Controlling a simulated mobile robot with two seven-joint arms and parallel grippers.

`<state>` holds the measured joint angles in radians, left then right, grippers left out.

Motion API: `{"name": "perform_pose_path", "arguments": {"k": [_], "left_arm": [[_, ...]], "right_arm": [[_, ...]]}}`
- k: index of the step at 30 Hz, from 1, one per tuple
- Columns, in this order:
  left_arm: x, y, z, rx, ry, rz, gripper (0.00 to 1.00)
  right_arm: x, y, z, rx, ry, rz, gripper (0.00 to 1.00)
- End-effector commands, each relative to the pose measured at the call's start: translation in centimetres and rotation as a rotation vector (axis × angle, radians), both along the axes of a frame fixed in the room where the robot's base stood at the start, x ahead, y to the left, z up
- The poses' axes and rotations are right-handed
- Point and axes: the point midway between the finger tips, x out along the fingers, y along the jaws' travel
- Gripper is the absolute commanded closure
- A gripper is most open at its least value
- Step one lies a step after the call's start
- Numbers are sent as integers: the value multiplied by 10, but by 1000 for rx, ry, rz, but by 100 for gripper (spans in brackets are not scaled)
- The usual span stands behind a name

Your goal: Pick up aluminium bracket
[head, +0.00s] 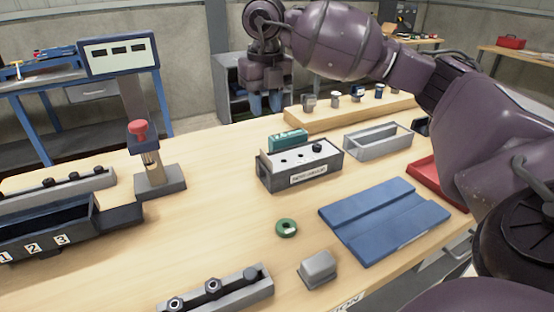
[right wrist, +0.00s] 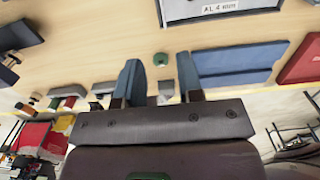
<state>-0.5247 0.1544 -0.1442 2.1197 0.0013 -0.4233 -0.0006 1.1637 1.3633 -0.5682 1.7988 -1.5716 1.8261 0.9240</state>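A small grey block-like piece (head: 318,268) lies on the wooden table near its front edge; it may be the aluminium bracket, but I cannot be sure. In the right wrist view a grey piece (right wrist: 166,89) shows between the fingers, beyond them and apart from them. My right gripper (head: 265,103) shows at the upper middle of the head view, its blue fingers pointing down. In the right wrist view its two fingers (right wrist: 160,80) are apart with nothing held between them. My left gripper is in neither view.
A green ring (head: 286,228) lies behind the grey piece. A blue grooved mat (head: 384,220) is to its right, a rail with fittings (head: 215,291) to its left. A labelled grey box (head: 299,165), an open grey tray (head: 378,140) and a red tray (head: 437,182) stand farther back.

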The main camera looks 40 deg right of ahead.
Motion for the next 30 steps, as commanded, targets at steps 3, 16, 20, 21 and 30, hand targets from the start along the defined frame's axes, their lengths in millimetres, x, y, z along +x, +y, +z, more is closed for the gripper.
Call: {"name": "perform_pose_path", "arguments": {"k": [3, 16, 20, 21, 30], "left_arm": [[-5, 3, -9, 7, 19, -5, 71], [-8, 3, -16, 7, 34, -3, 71], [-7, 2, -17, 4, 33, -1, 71], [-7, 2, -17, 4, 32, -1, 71], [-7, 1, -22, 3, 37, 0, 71]], "right_arm": [[5, 0, -25, 0, 30, 0, 66], [5, -1, -68, 0, 34, 1, 66], [5, 0, -80, 1, 32, 1, 66], [5, 0, -82, 1, 31, 1, 66], [5, -7, -112, -1, 35, 0, 66]]}}
